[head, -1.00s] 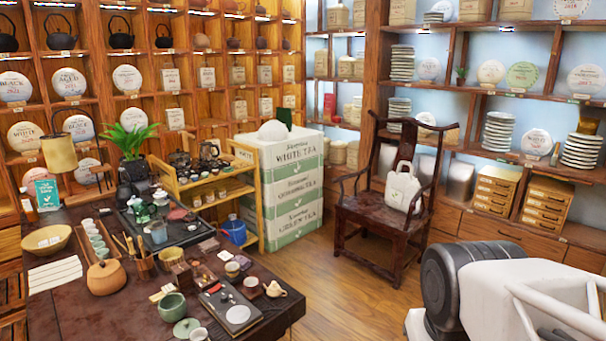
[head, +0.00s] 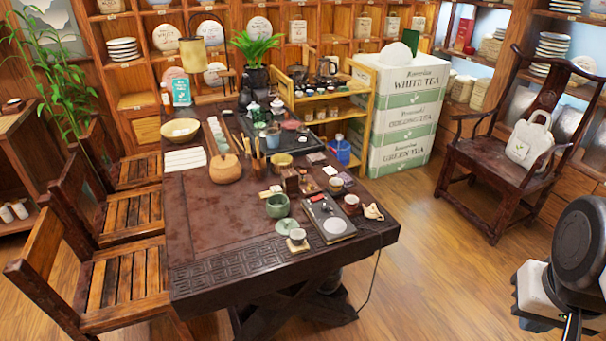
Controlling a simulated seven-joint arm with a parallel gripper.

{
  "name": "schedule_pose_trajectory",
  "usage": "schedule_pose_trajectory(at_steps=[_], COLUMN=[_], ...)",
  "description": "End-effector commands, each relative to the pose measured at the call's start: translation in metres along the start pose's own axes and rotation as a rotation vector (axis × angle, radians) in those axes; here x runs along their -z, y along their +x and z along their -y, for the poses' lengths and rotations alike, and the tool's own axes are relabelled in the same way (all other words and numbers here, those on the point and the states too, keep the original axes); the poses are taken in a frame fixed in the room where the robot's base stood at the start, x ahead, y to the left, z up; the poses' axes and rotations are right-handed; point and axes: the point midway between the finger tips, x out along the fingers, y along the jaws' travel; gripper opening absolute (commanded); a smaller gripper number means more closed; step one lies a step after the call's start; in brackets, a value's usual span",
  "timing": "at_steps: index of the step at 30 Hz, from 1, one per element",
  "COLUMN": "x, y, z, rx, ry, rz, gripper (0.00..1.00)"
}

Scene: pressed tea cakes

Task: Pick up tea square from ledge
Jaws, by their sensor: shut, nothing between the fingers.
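I cannot make out for certain which item is the tea square or which surface is the ledge. Small squarish items lie on the dark table: a brown block (head: 291,181) and a flat purplish-brown piece (head: 316,157). Round wrapped tea cakes (head: 165,37) and square packets (head: 298,30) stand in the wall shelves at the back. Part of my arm, black and white, shows at the lower right of the head view. My gripper's fingers do not show.
The dark wooden table (head: 205,215) holds a bowl, cups and a tea tray. Wooden chairs (head: 125,280) stand at its left. White and green tea boxes (head: 400,125) and an armchair (head: 480,165) with a white bag stand behind. The wooden floor (head: 425,275) right of the table is clear.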

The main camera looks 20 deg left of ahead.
Motion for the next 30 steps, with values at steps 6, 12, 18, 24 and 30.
schedule_pose_trajectory(at_steps=[6, 12, 18, 24, 30], x=[0.0, 0.0, 0.0, 0.0, 0.0061], y=[0.0, 0.0, 0.0, -0.0001, -0.0013], z=[0.0, 0.0, 0.0, 0.0, 0.0016], rx=[0.0, 0.0, 0.0, 0.0, 0.001], ry=[0.0, 0.0, 0.0, 0.0, -0.016], rz=[0.0, 0.0, 0.0, 0.0, 0.002], gripper=[0.17, 0.47, 0.72, 0.72, 0.72])
